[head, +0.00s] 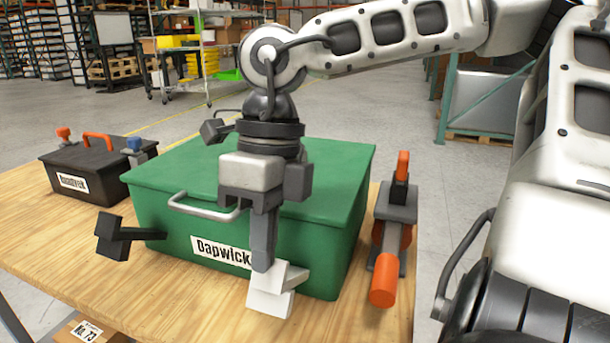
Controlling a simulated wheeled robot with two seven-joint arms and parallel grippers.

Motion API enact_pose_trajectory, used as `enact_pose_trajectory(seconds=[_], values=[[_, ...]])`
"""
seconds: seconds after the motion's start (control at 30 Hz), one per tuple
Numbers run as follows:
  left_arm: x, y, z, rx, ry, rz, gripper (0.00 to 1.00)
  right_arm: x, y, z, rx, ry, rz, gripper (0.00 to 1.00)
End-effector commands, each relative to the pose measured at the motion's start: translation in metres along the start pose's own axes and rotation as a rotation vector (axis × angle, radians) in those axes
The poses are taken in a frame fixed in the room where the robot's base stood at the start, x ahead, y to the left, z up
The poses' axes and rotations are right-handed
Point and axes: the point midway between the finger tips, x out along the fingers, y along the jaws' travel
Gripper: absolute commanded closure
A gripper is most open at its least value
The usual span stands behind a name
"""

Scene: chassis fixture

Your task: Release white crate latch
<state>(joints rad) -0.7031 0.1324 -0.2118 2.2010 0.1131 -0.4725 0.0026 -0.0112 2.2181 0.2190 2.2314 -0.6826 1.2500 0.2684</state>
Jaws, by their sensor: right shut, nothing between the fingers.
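The white latch (270,303) is at the lower front right of the green crate (345,205), a blocky piece standing out from the front wall. My right gripper (263,262) points down in front of the crate, fingers together with nothing between them. Its fingertips overlap the top of the white latch in the picture; I cannot tell if they touch it. The gripper hides part of the crate's lid, front wall and label. A black latch (112,238) sticks out at the crate's front left. My left gripper is not in view.
A grey lid handle (190,210) is just left of my gripper. An orange and grey toggle clamp (384,275) stands right of the crate. A smaller black box (95,175) with an orange handle sits at the left. The wooden table (185,305) is bare in front.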

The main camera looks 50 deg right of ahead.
Motion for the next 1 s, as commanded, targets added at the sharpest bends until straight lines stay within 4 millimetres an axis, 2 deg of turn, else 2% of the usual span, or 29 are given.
enact_pose_trajectory(seconds=[0.17,0.27,0.47,0.5,0.53,0.8,1.0], values=[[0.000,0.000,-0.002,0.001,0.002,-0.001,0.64,-0.002,0.000,0.000,0.000,0.000,0.000,1.00],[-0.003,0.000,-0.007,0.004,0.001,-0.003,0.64,-0.010,-0.002,0.000,0.000,-0.001,0.000,1.00],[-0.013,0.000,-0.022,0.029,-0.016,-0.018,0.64,-0.050,-0.012,-0.001,0.000,-0.003,0.003,1.00],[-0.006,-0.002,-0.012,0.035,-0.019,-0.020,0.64,-0.048,-0.004,-0.001,-0.004,-0.002,-0.004,1.00],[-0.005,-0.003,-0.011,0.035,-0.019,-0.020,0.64,-0.052,0.001,-0.001,-0.005,-0.002,-0.005,1.00],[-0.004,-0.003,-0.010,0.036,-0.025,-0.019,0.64,-0.089,0.044,-0.001,-0.002,0.000,-0.003,1.00],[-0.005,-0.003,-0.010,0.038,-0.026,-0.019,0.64,-0.103,0.059,-0.001,-0.002,0.000,-0.002,1.00]])
